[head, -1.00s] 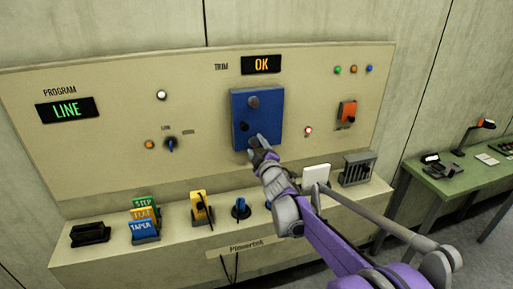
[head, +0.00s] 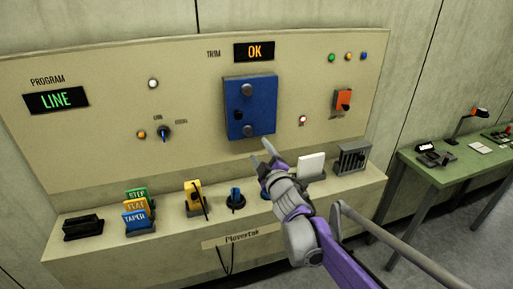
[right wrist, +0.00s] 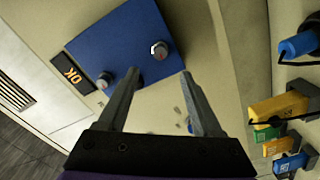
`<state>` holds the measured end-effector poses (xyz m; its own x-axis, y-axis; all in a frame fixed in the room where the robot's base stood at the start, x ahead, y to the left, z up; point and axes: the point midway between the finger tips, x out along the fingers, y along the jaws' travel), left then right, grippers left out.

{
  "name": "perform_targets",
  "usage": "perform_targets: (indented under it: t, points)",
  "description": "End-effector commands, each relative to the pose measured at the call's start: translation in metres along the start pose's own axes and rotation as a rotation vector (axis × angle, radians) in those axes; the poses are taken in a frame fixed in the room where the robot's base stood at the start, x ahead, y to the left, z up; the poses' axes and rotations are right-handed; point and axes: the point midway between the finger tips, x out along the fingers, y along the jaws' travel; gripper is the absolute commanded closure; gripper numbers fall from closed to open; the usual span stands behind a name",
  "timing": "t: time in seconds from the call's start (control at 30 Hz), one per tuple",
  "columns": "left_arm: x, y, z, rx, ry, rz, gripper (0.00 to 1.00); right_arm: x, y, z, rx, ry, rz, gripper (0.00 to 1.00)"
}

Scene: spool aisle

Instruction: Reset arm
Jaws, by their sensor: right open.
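My right gripper (head: 267,158) is open and empty in the head view, in front of the panel, below and a little right of the blue box. In the right wrist view its two fingers (right wrist: 158,90) stand apart with nothing between them. The blue box (head: 250,104) carries two grey knobs, one near its top and one near its bottom, and a dark knob at its left; it also shows in the right wrist view (right wrist: 120,50). The gripper is apart from the box. My left gripper is not in view.
The panel (head: 60,150) shows a LINE display (head: 56,100) and an OK display (head: 254,51). The ledge holds STEP, FLAT and TAPER cards (head: 136,218), a yellow device (head: 195,197), a blue knob (head: 236,199) and a slotted grey block (head: 352,158). A green table (head: 450,168) stands right.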

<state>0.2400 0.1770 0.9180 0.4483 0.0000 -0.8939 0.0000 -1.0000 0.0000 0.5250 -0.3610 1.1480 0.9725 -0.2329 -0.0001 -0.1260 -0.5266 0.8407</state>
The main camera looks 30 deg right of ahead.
Motion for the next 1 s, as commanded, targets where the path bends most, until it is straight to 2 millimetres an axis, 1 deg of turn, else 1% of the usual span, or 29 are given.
perform_targets:
  t: [0.13, 0.63, 0.73, 0.77, 0.87, 0.97, 1.0]
  points:
    - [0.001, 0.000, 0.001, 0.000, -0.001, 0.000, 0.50, -0.007, 0.000, 0.000, 0.001, 0.000, 0.000, 0.33]
    - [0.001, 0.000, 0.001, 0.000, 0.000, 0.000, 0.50, -0.007, 0.000, 0.000, 0.002, 0.000, 0.000, 0.33]
    - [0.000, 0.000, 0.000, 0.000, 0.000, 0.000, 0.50, -0.013, -0.005, -0.001, 0.031, -0.024, -0.011, 0.33]
    - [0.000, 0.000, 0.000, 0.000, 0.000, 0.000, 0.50, -0.018, -0.008, 0.000, 0.054, -0.042, -0.019, 0.33]
    - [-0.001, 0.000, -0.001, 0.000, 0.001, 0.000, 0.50, -0.046, -0.031, 0.004, 0.177, -0.149, -0.074, 0.33]
    - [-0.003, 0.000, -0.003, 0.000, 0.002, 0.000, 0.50, -0.096, -0.076, 0.012, 0.357, -0.315, -0.185, 0.33]
    - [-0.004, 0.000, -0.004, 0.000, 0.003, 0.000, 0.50, -0.119, -0.097, 0.015, 0.426, -0.384, -0.239, 0.33]
